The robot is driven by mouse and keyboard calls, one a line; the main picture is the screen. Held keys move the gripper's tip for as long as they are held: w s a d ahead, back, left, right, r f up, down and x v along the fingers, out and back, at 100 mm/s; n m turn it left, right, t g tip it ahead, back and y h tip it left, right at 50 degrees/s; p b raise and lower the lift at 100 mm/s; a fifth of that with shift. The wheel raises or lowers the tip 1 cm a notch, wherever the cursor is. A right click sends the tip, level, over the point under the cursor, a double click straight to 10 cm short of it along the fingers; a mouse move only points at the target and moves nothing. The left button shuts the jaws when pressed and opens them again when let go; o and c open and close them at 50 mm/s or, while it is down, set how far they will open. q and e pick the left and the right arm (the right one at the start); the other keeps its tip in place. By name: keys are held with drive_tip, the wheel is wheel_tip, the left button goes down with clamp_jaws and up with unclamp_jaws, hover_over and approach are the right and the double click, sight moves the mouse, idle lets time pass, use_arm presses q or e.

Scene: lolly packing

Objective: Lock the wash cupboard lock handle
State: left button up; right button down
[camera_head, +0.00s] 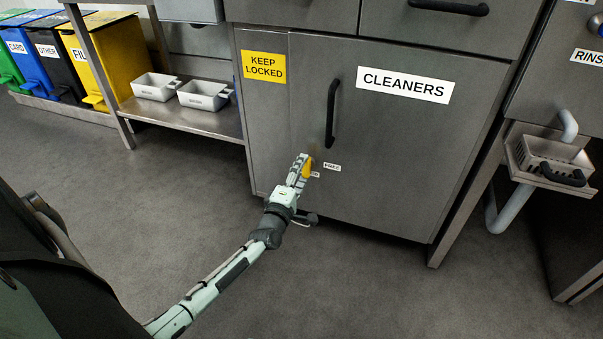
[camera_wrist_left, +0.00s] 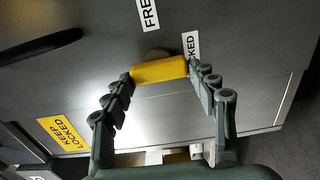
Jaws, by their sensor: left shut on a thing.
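The wash cupboard (camera_head: 390,150) stands in the middle of the head view, its door shut, with a black pull handle (camera_head: 332,112). The yellow lock handle (camera_head: 307,167) is low on the door, partly hidden by my left gripper (camera_head: 299,169). In the left wrist view my fingers close on both ends of the yellow lock handle (camera_wrist_left: 160,70). Its right end is close to the LOCKED label (camera_wrist_left: 191,46). The FREE label (camera_wrist_left: 148,13) is farther up and apart from it. A round mount shows partly behind the handle. My right gripper is in neither view.
The FREE label also shows in the head view (camera_head: 332,167). A low shelf (camera_head: 205,122) with white trays stands left of the cupboard, coloured bins (camera_head: 112,55) farther left. A sink pipe (camera_head: 510,207) and basket (camera_head: 550,160) are at right. The floor in front is clear.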

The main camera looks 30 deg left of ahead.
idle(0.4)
use_arm(q)
drive_tip(key=o, duration=1.7)
drive_tip(key=v, duration=1.2)
drive_tip(key=shift+d, duration=0.1)
